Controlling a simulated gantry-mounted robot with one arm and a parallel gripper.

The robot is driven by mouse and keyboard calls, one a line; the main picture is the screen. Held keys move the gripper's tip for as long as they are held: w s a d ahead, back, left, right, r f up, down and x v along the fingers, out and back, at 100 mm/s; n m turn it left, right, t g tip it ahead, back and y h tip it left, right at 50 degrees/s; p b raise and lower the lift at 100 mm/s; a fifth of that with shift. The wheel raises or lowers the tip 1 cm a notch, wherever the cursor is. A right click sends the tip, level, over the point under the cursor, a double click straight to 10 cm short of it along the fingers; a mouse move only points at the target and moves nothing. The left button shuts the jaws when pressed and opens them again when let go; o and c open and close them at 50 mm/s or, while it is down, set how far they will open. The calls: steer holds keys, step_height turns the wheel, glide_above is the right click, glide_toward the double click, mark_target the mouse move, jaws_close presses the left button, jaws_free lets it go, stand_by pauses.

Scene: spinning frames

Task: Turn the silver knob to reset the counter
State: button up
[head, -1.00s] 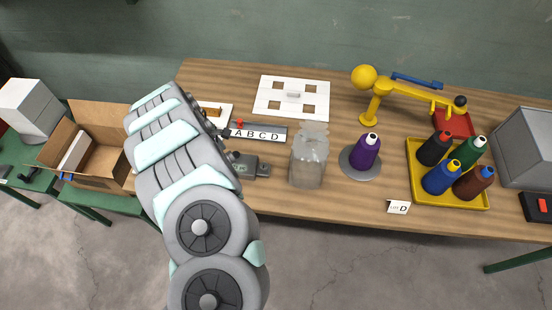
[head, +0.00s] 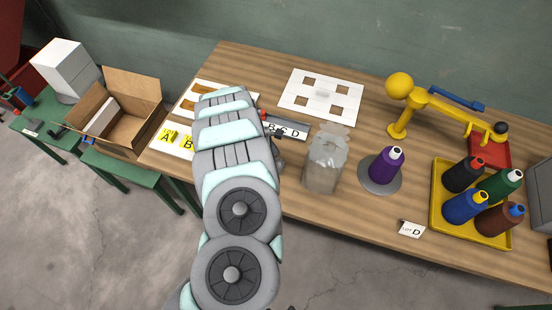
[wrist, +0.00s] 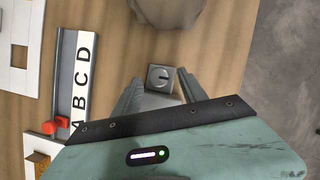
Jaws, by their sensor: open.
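In the wrist view a small grey block with a round silver knob (wrist: 160,75) shows just beyond my fingertips. A slot or pointer mark runs across the knob's face. My gripper (wrist: 158,88) is open, one finger on each side below the knob block. I cannot tell whether a finger touches it. The counter's digits are not visible; my gripper body covers the area below the knob. In the head view my arm hides the gripper and most of the counter.
The A-B-C-D strip (wrist: 80,80) with a red slider (wrist: 55,125) lies left of the knob. A clear jar (head: 325,160) and a purple spool (head: 387,165) stand to the right in the head view. A yellow tray (head: 440,215) of spools is further right.

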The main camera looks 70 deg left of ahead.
steer(key=shift+w+f, duration=0.2)
steer(key=shift+f, duration=0.1)
jaws_close()
stand_by(0.5)
